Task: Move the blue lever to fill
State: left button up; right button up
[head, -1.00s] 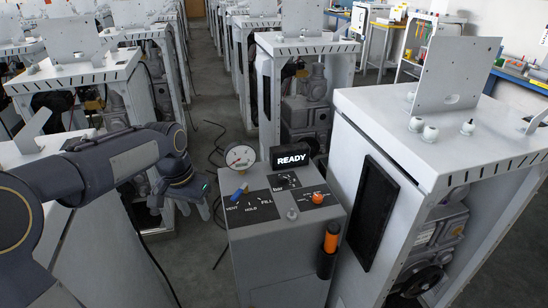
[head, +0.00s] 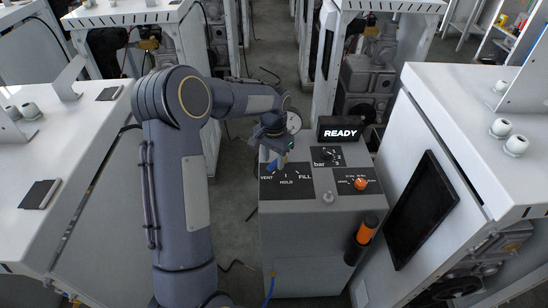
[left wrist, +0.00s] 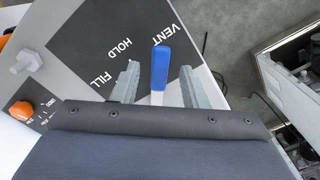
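The blue lever (head: 272,166) is on the dark VENT–HOLD–FILL plate (head: 288,187) on top of the grey dispenser box, at the VENT side. In the left wrist view the blue lever (left wrist: 160,68) stands between the two grey fingers of my left gripper (left wrist: 160,76), with gaps on both sides. The fingers are apart. My right gripper is not in view.
A black READY display (head: 340,133) stands at the back of the box. An orange knob (head: 361,184) and a grey knob (head: 328,197) are right of the plate. An orange-and-black holder (head: 362,238) is on the box's right side. White machine frames stand on both sides.

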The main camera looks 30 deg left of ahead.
pick_arm(q)
jog(key=shift+f, duration=0.3)
grip_shut()
